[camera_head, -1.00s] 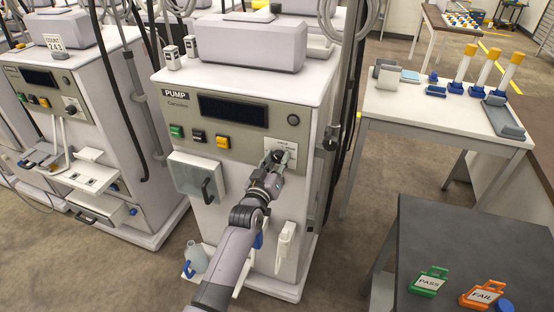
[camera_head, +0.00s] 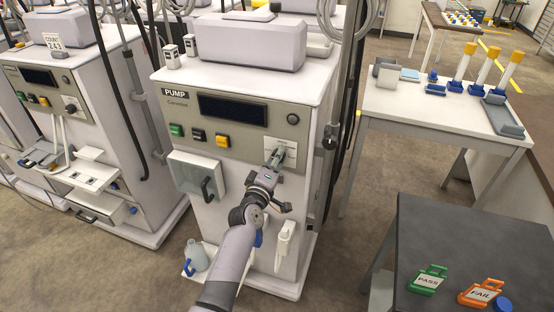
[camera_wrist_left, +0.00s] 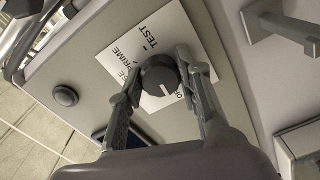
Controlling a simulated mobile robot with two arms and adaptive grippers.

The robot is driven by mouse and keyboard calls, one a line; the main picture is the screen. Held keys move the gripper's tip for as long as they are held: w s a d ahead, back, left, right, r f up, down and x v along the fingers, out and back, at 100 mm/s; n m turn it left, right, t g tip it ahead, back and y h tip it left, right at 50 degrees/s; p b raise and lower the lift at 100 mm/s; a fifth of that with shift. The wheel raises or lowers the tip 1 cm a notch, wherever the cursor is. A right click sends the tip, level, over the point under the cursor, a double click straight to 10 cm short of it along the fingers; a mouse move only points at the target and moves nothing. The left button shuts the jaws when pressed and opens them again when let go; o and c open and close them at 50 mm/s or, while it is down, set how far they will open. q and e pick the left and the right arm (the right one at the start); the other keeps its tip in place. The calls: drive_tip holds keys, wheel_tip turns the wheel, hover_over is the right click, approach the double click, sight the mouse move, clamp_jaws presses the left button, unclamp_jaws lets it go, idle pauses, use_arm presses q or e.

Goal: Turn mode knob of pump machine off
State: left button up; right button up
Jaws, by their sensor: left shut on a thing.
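The pump machine (camera_head: 240,175), labelled PUMP, stands in the middle of the head view. My left gripper (camera_head: 278,157) is at the white dial label (camera_head: 289,144) on the right of its front panel. In the left wrist view, the dark round mode knob (camera_wrist_left: 160,75) sits between the two fingers of my left gripper (camera_wrist_left: 161,72), which is shut on it. The knob's pale mark points down in that view, near a partly hidden label starting "OF". TEST and PRIME are readable on the label plate (camera_wrist_left: 118,58). My right gripper is not in view.
Green, black and yellow buttons (camera_head: 222,141) and a dark display (camera_head: 233,109) are on the same panel. A round button (camera_wrist_left: 65,96) is beside the label. A similar machine (camera_head: 100,130) stands left. A white table (camera_head: 440,118) and dark table (camera_head: 450,235) stand right.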

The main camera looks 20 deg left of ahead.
use_arm(q)
drive_tip(key=shift+f+n, duration=0.1)
drive_tip(key=shift+n, duration=0.5)
drive_tip(key=o, duration=1.1)
drive_tip(key=shift+o, duration=0.2)
drive_tip(key=shift+s, duration=0.15)
drive_tip(key=s, duration=1.1)
drive_tip(key=shift+s+a, duration=0.2)
drive_tip(key=shift+s, duration=0.2)
